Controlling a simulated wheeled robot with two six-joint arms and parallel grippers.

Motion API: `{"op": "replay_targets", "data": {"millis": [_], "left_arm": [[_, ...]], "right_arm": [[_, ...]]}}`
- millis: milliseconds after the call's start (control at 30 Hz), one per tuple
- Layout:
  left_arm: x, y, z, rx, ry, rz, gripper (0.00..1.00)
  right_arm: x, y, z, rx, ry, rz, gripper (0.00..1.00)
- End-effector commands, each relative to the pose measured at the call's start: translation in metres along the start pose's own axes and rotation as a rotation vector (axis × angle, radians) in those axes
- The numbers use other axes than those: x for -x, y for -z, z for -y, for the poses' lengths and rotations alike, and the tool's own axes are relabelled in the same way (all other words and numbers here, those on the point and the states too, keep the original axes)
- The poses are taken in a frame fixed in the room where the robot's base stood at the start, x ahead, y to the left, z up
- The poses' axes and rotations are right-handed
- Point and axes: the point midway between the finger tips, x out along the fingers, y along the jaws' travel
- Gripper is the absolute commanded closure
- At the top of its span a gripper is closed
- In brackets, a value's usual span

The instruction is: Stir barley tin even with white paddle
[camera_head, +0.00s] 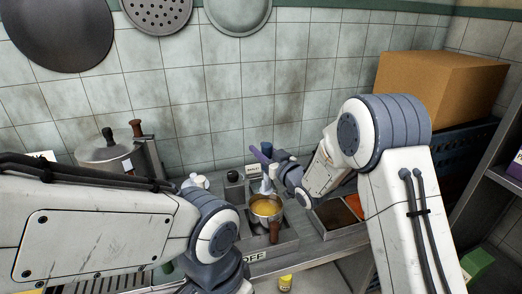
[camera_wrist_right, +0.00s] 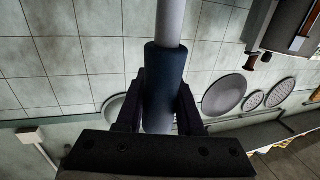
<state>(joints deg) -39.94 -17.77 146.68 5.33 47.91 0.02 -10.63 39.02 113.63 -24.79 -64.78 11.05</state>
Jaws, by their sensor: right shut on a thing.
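The barley tin (camera_head: 266,208), a small metal pot with yellowish contents and a brown handle, stands on the counter in the head view, in front of a small sign that seems to read BARLEY (camera_head: 253,169). My right gripper (camera_head: 275,163) is just above and behind it. In the right wrist view its fingers (camera_wrist_right: 160,95) are shut on the paddle's dark blue handle (camera_wrist_right: 163,75), with a pale shaft (camera_wrist_right: 171,20) running out beyond. The paddle's far end is not clear, and I cannot tell whether it is in the tin. My left arm shows, but its gripper does not.
A compartmented metal tray (camera_head: 330,215) with brown and orange contents is right of the tin. A cardboard box (camera_head: 435,82) sits at the back right. A tiled wall (camera_head: 290,60) closes the back.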

Motion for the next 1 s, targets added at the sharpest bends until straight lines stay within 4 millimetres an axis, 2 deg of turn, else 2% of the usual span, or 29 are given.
{"op": "replay_targets", "data": {"millis": [33, 100, 1000], "left_arm": [[-0.01, -0.001, 0.001, 0.0, 0.0, 0.0, 0.5], [-0.017, -0.001, 0.001, -0.001, 0.0, 0.0, 0.5], [-0.105, -0.006, 0.008, -0.001, 0.0, 0.0, 0.5]], "right_arm": [[-0.001, -0.01, 0.001, 0.0, 0.001, -0.002, 1.0], [-0.001, -0.017, 0.001, 0.0, 0.001, -0.002, 1.0], [-0.001, -0.107, 0.001, 0.0, 0.001, -0.002, 1.0]]}}
